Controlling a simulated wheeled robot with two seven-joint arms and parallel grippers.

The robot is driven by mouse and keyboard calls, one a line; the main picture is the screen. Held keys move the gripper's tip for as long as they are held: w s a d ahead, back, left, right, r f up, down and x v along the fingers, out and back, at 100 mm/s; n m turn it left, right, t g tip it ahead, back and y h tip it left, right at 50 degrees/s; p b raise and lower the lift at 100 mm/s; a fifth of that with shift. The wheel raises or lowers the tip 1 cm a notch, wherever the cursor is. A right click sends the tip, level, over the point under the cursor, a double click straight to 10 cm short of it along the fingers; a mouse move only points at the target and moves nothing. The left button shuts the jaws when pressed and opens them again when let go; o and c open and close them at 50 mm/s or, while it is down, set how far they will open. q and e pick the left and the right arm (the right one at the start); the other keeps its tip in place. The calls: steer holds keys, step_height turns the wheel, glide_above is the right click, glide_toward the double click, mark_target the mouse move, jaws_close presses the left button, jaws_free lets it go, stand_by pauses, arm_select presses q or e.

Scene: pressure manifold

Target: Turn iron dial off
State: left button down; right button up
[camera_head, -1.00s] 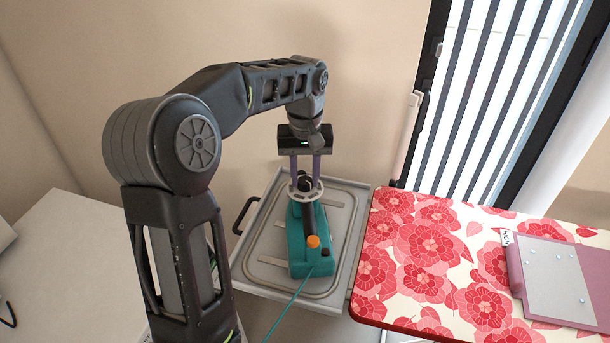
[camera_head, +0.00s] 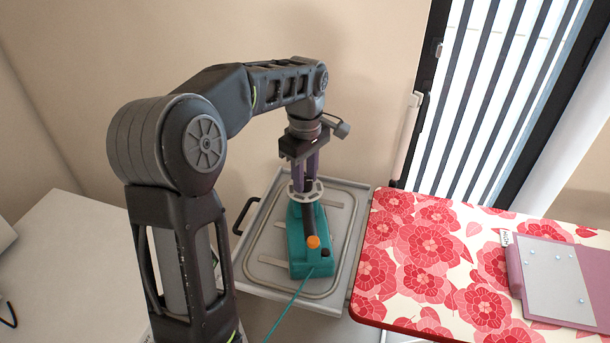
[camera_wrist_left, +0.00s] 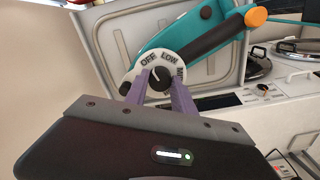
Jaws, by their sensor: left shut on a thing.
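The teal iron (camera_head: 299,252) rests on the grey metal tray, with an orange button and a dark handle. A dark knob (camera_wrist_left: 157,73) sits in the middle of the dial. My left gripper (camera_head: 305,186) reaches down from above, its purple fingers shut on the knob. In the left wrist view the fingers (camera_wrist_left: 160,82) stand on either side of the knob and hide part of the dial. My right gripper is not in view.
The grey tray (camera_head: 346,228) joins a board with a red flowered cover (camera_head: 415,250) at the right. A pink folder-like item (camera_head: 556,275) lies on that cover. A teal cord (camera_head: 288,316) runs from the iron toward the front. A wall stands close behind.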

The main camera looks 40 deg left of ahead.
mark_target(306, 180)
arm_select(q)
steer(key=shift+n, duration=0.3)
steer(key=c, duration=1.1)
jaws_free()
steer(key=shift+o, duration=0.2)
step_height(306, 180, up, 4)
steer(key=shift+r+b, duration=0.15)
steer(key=shift+b, duration=0.15)
step_height(306, 180, up, 4)
steer(key=shift+f+p, duration=0.15)
steer(key=shift+p, duration=0.85)
steer(key=shift+f, duration=0.15)
